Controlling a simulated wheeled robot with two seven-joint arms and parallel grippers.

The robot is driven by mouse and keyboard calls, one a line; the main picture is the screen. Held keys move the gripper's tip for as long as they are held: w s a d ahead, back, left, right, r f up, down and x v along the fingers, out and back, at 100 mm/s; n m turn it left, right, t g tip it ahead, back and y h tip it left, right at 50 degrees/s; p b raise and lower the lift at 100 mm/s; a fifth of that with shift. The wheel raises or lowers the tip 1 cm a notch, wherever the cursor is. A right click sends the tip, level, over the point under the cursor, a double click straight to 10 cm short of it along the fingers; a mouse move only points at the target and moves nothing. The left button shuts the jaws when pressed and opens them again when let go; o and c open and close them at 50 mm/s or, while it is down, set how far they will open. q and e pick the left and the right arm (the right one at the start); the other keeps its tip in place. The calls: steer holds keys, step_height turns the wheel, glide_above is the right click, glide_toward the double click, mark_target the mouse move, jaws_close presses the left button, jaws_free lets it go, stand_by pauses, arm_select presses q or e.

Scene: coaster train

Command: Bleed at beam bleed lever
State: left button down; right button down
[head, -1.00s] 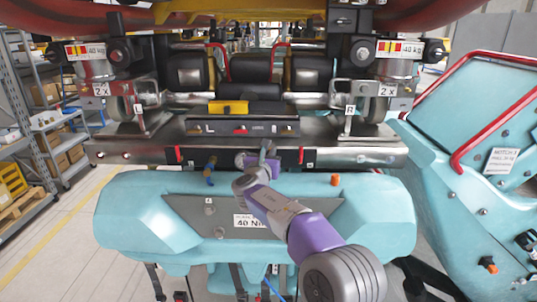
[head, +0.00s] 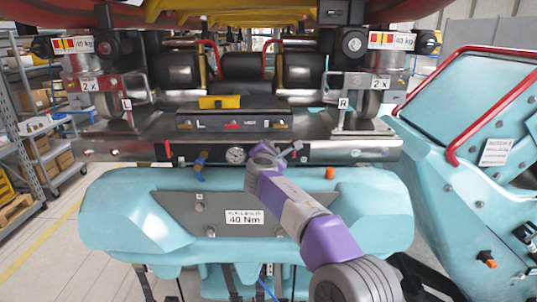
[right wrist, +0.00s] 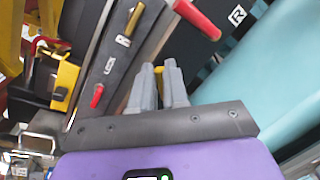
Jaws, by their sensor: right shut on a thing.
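The steel beam (head: 120,150) runs across the middle of the head view above a turquoise body. My right gripper (head: 294,148) is at the beam's front, right of a round gauge (head: 235,156). In the right wrist view its two grey fingers (right wrist: 163,86) are nearly together, shut on the beam bleed lever; a bit of yellow (right wrist: 158,70) shows at the fingertips. The rest of the lever is hidden by the fingers. A red-handled part (right wrist: 197,20) sits just beyond them. My left gripper is not in view.
A dark panel (head: 232,124) with small red and brass levers sits above the beam. A blue-handled valve (head: 200,165) and an orange cap (head: 329,173) stand near the turquoise body (head: 130,225). A red-railed turquoise part (head: 495,110) stands at right.

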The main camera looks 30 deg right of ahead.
steer(key=m+b, duration=0.1)
steer(key=f+m+b, duration=0.1)
steer(key=d+m+y, duration=0.1)
steer(key=m, duration=0.1)
steer(key=shift+s+f+b, duration=0.3)
steer(key=shift+b, duration=0.1)
steer(key=shift+s+d+f+m+t+y+b, duration=0.1)
steer(key=shift+f+m+t+y+b, duration=0.2)
steer(key=shift+m+b, duration=0.45)
steer(key=shift+d+f+m+t+y+b, duration=0.1)
steer(key=shift+f+m+y+b, duration=0.35)
steer(key=shift+m, duration=0.5)
steer(key=c, duration=1.1)
jaws_free()
steer(key=shift+s+a, duration=0.1)
steer(key=shift+s+a+r+b, duration=0.1)
steer(key=shift+s+a+b, duration=0.1)
steer(key=shift+b, duration=0.15)
steer(key=b+v, duration=0.2)
steer(key=v, duration=0.4)
steer(key=shift+s+a, duration=0.2)
steer(key=shift+s, duration=0.15)
steer(key=shift+r, duration=0.1)
